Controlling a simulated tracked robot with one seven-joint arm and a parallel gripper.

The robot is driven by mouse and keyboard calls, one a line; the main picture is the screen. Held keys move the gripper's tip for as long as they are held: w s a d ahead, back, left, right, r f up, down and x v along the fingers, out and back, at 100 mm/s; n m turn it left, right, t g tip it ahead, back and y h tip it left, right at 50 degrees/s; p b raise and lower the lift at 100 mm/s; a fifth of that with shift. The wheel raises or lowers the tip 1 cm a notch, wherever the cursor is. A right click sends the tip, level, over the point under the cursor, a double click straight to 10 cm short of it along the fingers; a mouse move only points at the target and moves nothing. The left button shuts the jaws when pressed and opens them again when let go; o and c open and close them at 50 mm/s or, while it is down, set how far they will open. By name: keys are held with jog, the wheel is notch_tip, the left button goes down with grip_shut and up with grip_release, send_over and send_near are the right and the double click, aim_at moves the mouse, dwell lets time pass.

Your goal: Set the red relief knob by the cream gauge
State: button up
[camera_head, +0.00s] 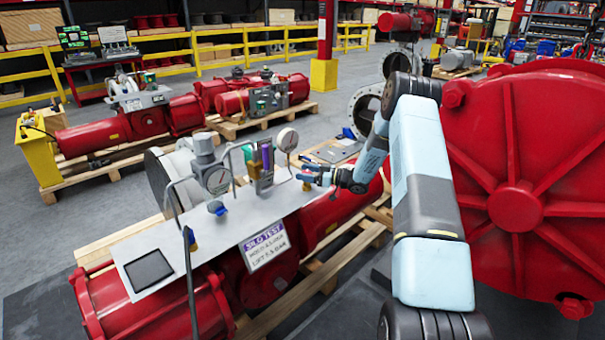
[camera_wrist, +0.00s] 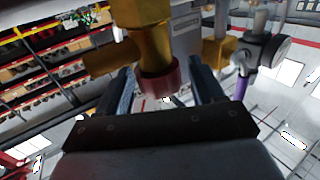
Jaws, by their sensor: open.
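The red relief knob (camera_wrist: 160,82) hangs below a brass fitting (camera_wrist: 148,40) in the wrist view. It sits between the two fingers of my gripper (camera_wrist: 164,92), which are apart, with the knob nearer the left finger. In the head view the open gripper (camera_head: 317,173) is at the right end of the grey panel, and a small part of the red knob (camera_head: 304,178) shows beside the fingertips. The cream gauge (camera_head: 287,139) stands on a stem just above and left of the gripper. Its needle reading is too small to tell.
A second gauge (camera_head: 218,181) stands on a grey regulator to the left. Purple and green parts (camera_head: 260,162) rise close by. A label plate (camera_head: 265,247) hangs on the panel front. A large red flanged housing (camera_head: 530,190) stands right of my arm.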

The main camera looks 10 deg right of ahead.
jog(key=v, duration=1.2)
jog(key=shift+d, duration=0.1)
jog(key=w+a+r+m+t+h, duration=0.15)
jog(key=r+h, duration=0.25)
jog(key=r, duration=0.5)
jog(key=w+r+m+t+h, duration=0.1)
jog(key=w+r+t+h, duration=0.15)
jog(key=r+h, duration=0.45)
jog(key=s+r+m+h, duration=0.2)
jog(key=s+r, duration=0.2)
jog(key=r, duration=0.4)
jog(key=s+r+m+h, duration=0.2)
jog(key=s+r, duration=0.3)
jog(key=r, duration=0.3)
jog(key=s+a+r+m+g+h, duration=0.2)
jog(key=s+r+m+h, duration=0.15)
jog(key=s, duration=0.65)
jog(key=s+a+f+m+g+y, duration=0.1)
jog(key=s+a, duration=0.3)
jog(key=s, duration=1.2)
jog(key=s+a+f+g+y, duration=0.1)
jog(key=s+a+g, duration=0.3)
jog(key=s, duration=1.1)
jog(key=shift+s+a+f+m+g+y, duration=0.3)
jog(key=shift+s+a+f+m+y, duration=0.1)
jog(key=shift+a+y, duration=0.15)
